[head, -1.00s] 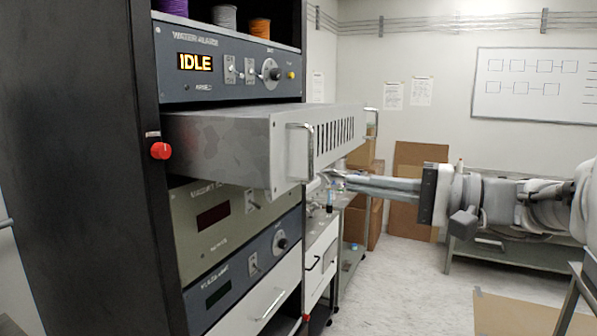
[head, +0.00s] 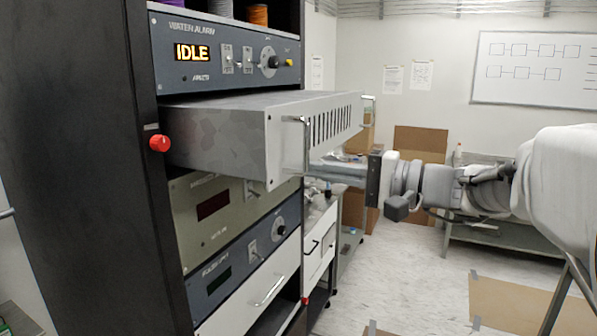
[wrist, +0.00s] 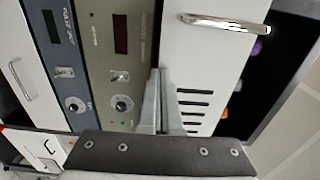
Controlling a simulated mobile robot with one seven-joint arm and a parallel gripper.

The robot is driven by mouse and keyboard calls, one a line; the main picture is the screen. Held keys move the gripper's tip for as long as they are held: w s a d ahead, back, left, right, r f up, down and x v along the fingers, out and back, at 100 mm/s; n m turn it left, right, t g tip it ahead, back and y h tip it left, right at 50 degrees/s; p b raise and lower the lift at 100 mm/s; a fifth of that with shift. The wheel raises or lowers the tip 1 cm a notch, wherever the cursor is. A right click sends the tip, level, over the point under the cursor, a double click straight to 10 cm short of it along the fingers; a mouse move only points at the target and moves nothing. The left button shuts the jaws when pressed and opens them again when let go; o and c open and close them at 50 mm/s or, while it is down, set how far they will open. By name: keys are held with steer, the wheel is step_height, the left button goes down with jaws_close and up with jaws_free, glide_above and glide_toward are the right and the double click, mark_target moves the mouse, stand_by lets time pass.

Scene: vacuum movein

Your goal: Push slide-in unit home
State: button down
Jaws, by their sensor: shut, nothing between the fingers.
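The slide-in unit (head: 215,135) is a grey metal box that sticks well out of the dark rack, below the IDLE panel. Its front panel has vent slots and a bright handle at each end; panel and one handle (wrist: 225,23) also show in the wrist view. My gripper (head: 312,170) is shut and empty, with its fingers pointing at the lower part of the front panel. In the wrist view the closed fingers (wrist: 161,75) lie over the panel's lower edge, beside the slots. I cannot tell whether the tips touch the panel.
The rack (head: 80,170) has a red knob (head: 159,143) on its side post. Below the unit are a beige panel (head: 215,215), a blue panel (head: 240,258) and a white drawer (head: 262,290). A cart (head: 355,215) and cardboard boxes stand behind. Floor at right is mostly open.

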steer(key=b+x, duration=0.6)
steer(key=x, duration=1.4)
steer(key=shift+b, duration=0.35)
steer(key=shift+a+r, duration=0.1)
steer(key=shift+r, duration=0.1)
steer(key=shift+s, duration=0.1)
